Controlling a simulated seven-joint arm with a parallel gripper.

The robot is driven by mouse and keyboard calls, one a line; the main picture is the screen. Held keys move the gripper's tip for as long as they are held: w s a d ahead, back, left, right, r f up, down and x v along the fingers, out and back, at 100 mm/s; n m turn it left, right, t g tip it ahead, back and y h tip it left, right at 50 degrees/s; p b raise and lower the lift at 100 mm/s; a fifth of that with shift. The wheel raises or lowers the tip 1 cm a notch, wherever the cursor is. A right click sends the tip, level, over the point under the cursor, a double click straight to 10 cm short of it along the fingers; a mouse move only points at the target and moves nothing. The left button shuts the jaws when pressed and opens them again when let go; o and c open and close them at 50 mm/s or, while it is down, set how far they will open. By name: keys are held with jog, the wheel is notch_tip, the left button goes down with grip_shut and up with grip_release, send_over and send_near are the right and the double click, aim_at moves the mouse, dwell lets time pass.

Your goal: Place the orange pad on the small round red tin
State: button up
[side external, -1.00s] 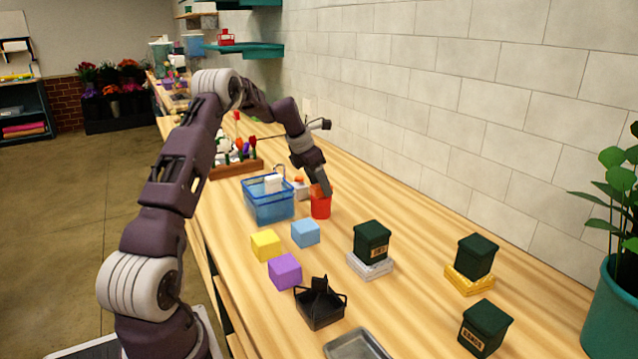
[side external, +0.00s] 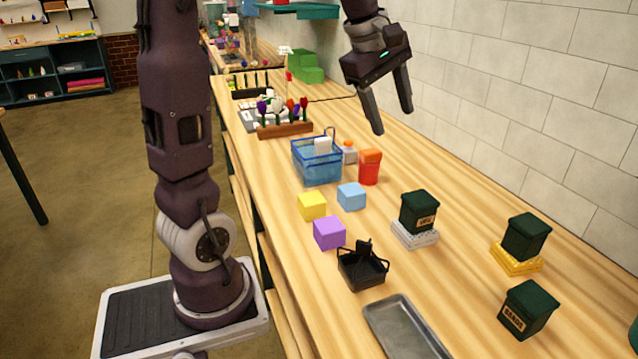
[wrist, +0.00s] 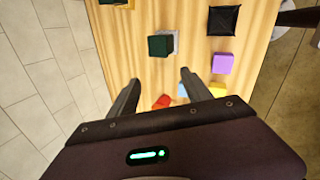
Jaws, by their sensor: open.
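The small round red tin (side external: 368,173) stands on the wooden counter, right of the blue basket. The orange pad (side external: 371,156) lies on top of it; in this view it covers the tin's top. My gripper (side external: 393,116) is open and empty, raised above the counter and apart from the pad and tin. In the wrist view my gripper (wrist: 158,88) has its fingers spread, with an orange-red patch (wrist: 161,101) of the pad or tin between them, partly hidden by the gripper body.
A blue basket (side external: 318,168) and a small white-and-orange bottle (side external: 349,152) stand close by the tin. Blue (side external: 351,196), yellow (side external: 312,205) and purple (side external: 329,233) cubes, a black caddy (side external: 362,270) and dark green bins (side external: 419,211) are nearer. A tiled wall runs along the right.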

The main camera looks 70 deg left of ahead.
jog(key=s+d+f+m, duration=0.2)
jog(key=s+d+m, duration=0.5)
jog(key=s+m, duration=0.3)
jog(key=s+d+f+m+t, duration=0.1)
jog(key=s+d+f+m, duration=0.2)
jog(key=s+d+m, duration=0.4)
jog(key=s+m, duration=0.3)
jog(key=s, duration=0.1)
jog(key=shift+d+f, duration=0.15)
jog(key=shift+f, duration=0.15)
